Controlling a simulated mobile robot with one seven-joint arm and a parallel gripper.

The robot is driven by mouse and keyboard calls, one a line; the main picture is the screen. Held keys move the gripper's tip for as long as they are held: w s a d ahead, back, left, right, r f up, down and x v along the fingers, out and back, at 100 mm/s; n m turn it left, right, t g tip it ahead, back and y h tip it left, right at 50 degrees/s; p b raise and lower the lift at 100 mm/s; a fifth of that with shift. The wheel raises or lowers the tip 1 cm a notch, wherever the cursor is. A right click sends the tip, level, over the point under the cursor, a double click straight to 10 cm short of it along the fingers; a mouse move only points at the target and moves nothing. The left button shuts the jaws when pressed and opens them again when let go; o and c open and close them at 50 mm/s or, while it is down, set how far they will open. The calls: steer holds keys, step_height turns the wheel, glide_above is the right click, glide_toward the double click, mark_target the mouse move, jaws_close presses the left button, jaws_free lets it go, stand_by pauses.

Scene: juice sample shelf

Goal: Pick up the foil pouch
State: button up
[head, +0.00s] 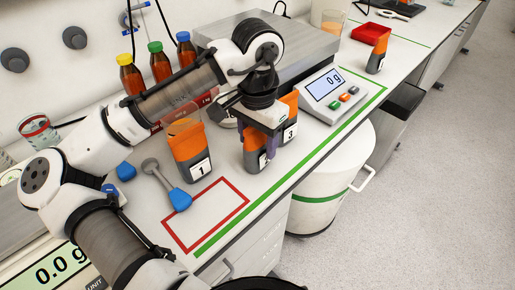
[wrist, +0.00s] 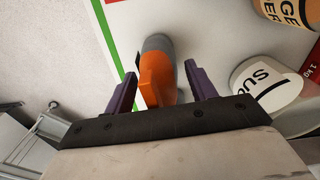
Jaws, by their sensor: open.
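An orange and grey pouch (head: 254,155) stands on the white bench under my gripper (head: 258,138). In the wrist view the pouch (wrist: 157,75) lies between the two purple fingers of my open gripper (wrist: 161,72), with gaps to both fingers. Its front is partly hidden by the gripper in the head view. Similar pouches stand nearby: one marked 1 (head: 190,152) to the left, one marked 3 (head: 290,128) just behind to the right, and another (head: 378,54) farther back.
A scale display (head: 325,87) stands to the right, near a red tray (head: 370,34). A white printed container (wrist: 262,85) is right of the fingers. A green line runs along the bench edge.

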steer(key=c, duration=1.2)
jaws_close()
steer(key=shift+r, duration=0.2)
